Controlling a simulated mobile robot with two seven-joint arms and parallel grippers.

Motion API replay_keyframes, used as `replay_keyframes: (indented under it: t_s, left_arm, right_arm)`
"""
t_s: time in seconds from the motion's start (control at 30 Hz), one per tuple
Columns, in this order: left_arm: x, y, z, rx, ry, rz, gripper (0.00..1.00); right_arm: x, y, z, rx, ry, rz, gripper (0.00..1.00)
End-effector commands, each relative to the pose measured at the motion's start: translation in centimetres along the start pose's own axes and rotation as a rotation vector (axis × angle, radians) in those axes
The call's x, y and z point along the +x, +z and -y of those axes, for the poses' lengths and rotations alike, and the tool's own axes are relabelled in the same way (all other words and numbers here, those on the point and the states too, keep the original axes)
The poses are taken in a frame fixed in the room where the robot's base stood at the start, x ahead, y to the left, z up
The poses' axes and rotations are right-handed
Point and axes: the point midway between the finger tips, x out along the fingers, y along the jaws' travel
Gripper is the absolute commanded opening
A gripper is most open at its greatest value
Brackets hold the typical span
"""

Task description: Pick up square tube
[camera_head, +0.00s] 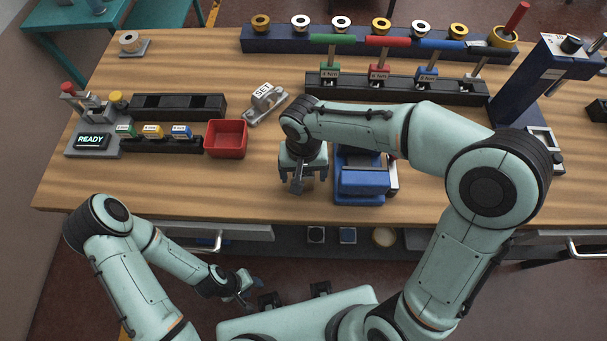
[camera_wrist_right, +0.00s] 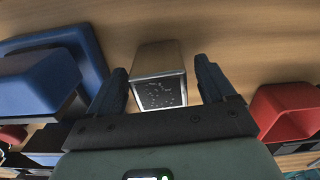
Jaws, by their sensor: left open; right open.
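The square tube (camera_wrist_right: 158,60) is a metallic, square-sided piece with a dark, speckled end face, seen in the right wrist view. It lies between the two fingers of my right gripper (camera_wrist_right: 163,82), with a gap showing on each side. In the head view my right gripper (camera_head: 303,178) is open, pointing down over the front of the wooden table, and hides most of the tube. My left gripper (camera_head: 246,286) is open and empty, low in front of the table near my base.
A blue vise-like fixture (camera_head: 364,182) stands just right of my right gripper. Black racks and a READY station (camera_head: 91,141) line the left. Bare wood (camera_head: 180,185) lies at the front left.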

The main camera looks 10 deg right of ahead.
Motion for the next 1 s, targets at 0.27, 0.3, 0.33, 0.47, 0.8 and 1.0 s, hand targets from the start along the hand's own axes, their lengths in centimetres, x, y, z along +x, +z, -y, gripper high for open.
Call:
replay_keyframes:
  t_s: [0.27, 0.3, 0.33, 0.47, 0.8, 1.0]
  left_arm:
    - [0.0, 0.0, 0.0, 0.0, 0.0, 0.0, 0.43]
    - [0.0, 0.0, 0.0, 0.0, 0.0, 0.0, 0.43]
    - [0.0, 0.0, 0.0, 0.0, 0.0, 0.0, 0.43]
    - [0.0, 0.0, 0.0, 0.0, 0.0, 0.0, 0.43]
    - [-0.1, 0.0, 0.0, 0.0, 0.0, 0.0, 0.43]
    - [-0.5, -0.2, -0.2, 0.001, 0.001, -0.003, 0.43]
  right_arm:
    - [0.5, 0.0, 0.0, 0.001, -0.001, -0.001, 0.83]
    - [0.5, 0.0, 0.0, 0.001, -0.001, -0.001, 0.76]
    - [0.5, 0.0, 0.0, 0.001, -0.001, -0.001, 0.67]
    - [0.5, 0.0, 0.0, 0.001, -0.001, -0.001, 0.24]
    - [-0.1, -0.1, 0.1, 0.001, -0.003, -0.005, 0.13]
    - [-3.6, -0.2, 0.1, 0.002, -0.004, -0.008, 0.13]
